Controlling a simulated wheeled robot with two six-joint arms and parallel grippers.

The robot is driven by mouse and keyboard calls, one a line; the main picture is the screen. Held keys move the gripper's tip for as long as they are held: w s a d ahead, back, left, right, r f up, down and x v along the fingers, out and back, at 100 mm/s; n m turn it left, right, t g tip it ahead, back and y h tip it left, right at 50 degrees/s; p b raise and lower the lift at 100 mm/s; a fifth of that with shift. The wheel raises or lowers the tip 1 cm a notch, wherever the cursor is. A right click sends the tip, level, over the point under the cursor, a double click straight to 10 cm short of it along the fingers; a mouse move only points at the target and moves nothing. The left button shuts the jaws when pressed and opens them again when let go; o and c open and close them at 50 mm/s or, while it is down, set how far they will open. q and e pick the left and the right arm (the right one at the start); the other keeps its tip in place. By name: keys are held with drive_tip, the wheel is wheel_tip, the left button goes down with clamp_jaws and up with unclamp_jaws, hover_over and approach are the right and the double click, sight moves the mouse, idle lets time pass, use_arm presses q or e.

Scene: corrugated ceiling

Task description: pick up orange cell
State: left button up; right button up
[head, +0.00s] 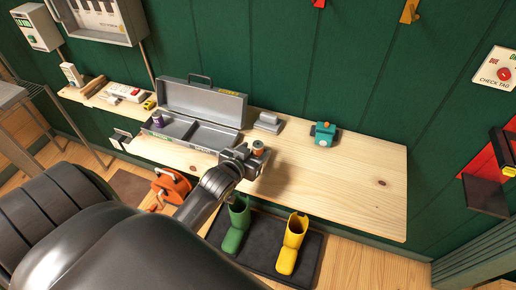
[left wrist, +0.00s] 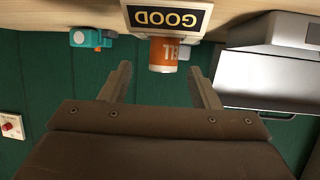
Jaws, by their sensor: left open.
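The orange cell (head: 258,147) stands on the wooden bench just right of the open toolbox in the head view. In the left wrist view the orange cell (left wrist: 164,55) shows upside down, with white lettering on its orange side and a pale end. My left gripper (head: 247,160) is over the bench close to the cell. In the left wrist view its two fingers (left wrist: 160,72) are apart, with the cell between and just beyond their tips. No grip on the cell shows. My right gripper is not in view.
The grey toolbox (head: 236,110) has its lid up and holds a purple cell (head: 157,119). A teal device (head: 324,133) and a grey block (head: 268,121) stand at the back. The bench's right side is clear.

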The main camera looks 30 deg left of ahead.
sight(260, 144)
use_arm(q)
drive_tip(key=shift+w+f, duration=0.2)
drive_tip(key=shift+w, duration=0.2)
drive_tip(key=shift+w+a+p, duration=0.2)
drive_tip(key=shift+w+p, duration=0.15)
drive_tip(key=shift+w, duration=0.2)
drive_tip(key=shift+p+x, duration=0.4)
drive_tip(key=shift+x, duration=1.65)
drive_tip(key=shift+s+a+f, duration=0.1)
drive_tip(key=shift+s, duration=0.05)
drive_tip(key=shift+c, duration=0.4)
clamp_jaws()
